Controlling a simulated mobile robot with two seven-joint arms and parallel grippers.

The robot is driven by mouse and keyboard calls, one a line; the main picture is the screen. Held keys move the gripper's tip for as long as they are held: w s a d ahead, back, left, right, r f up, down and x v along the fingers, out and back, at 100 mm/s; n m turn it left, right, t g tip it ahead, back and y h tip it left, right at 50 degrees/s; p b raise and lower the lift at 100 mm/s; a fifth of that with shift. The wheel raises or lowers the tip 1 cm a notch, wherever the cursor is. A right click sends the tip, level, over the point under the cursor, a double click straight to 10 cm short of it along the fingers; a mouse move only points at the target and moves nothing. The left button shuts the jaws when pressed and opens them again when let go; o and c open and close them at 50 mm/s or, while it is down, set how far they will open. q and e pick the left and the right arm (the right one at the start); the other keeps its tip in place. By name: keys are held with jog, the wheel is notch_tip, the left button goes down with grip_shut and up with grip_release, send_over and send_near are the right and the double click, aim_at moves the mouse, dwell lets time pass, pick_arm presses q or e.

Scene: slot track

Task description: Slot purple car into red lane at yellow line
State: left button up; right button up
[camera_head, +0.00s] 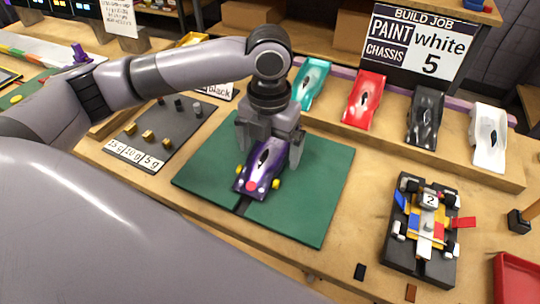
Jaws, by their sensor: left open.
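The purple car (255,180) sits on a green mat (322,190), its nose with a red tip and yellow wheels pointing toward the lower left. My left gripper (269,148) is over the rear of the car, open, with one finger on either side of it. Whether the fingers touch the car is hard to tell. A pale track (45,48) with coloured segments along one edge lies at the upper left, partly hidden by my arm. I cannot make out a red lane or a yellow line there. My right gripper is not in view.
Teal (311,82), red (364,98), black (425,117) and white (488,138) car bodies rest on a wooden ledge behind. A brick-built car (425,228) is at the right. A grey weight tray (165,130) lies left of the mat.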

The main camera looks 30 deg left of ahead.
pick_arm(q)
jog(key=shift+f, duration=0.45)
jog(key=shift+c, duration=0.3)
jog(key=c, duration=1)
jog(key=shift+w, duration=0.1)
jog(key=shift+c, duration=0.3)
jog(key=shift+r, duration=0.15)
